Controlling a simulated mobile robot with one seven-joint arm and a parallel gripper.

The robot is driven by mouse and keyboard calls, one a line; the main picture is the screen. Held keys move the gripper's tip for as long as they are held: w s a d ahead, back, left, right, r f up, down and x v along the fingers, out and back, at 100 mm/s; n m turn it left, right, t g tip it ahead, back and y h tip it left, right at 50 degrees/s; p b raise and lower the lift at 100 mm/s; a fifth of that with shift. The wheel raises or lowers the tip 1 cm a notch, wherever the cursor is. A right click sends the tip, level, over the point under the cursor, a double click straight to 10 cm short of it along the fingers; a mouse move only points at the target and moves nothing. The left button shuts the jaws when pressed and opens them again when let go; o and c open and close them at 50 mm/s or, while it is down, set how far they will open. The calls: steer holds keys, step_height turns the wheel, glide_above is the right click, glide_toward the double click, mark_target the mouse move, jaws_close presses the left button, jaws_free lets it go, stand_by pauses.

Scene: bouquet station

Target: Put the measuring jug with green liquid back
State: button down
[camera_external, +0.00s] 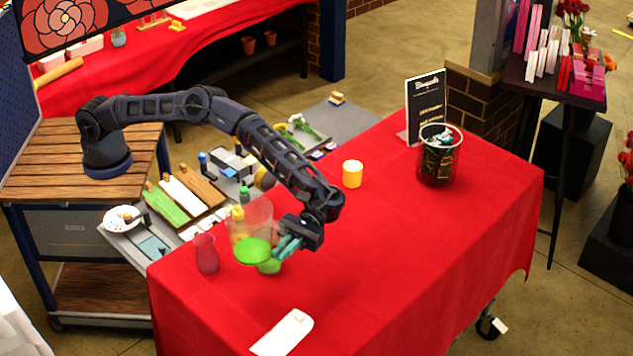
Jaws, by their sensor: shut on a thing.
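The measuring jug (250,217) is clear, with bright green liquid in its lower part. It is near the left end of the red-covered table (400,250). My gripper (287,243), with teal fingers, is at the jug's right side and shut on it. The jug looks roughly upright. I cannot tell for sure whether its base is clear of the cloth. A small green round thing (268,267) shows just below and to the right of the jug, partly hidden by it.
A pink vase (206,253) stands close left of the jug. A white card (283,332) lies at the front edge. A yellow cup (352,173), a wire basket (440,155) and a black sign (426,107) stand farther back. The table's middle and right are clear.

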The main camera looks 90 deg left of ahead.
steer(key=w+a+r+n+t+h, duration=0.2)
steer(key=w+a+r+n+t, duration=0.25)
steer(key=a, duration=0.25)
steer(key=w+a+r+n+t+h, duration=0.1)
steer(key=w+a+r+n+t, duration=0.2)
steer(key=w+a+r+t, duration=0.3)
steer(key=w+a+f+n+t+y, duration=0.2)
steer(key=a+n+t, duration=0.3)
steer(key=a, duration=0.8)
steer(key=w+a+f+n+t+y, duration=0.25)
steer(key=a+t, duration=0.45)
steer(key=a, duration=0.6)
steer(key=shift+g, duration=0.25)
steer(key=f, duration=1.9)
steer(key=shift+s+d+f, duration=0.1)
steer(key=shift+s+f, duration=0.1)
steer(key=shift+f, duration=0.15)
steer(key=c, duration=1.5)
jaws_free()
steer(key=shift+c, duration=0.2)
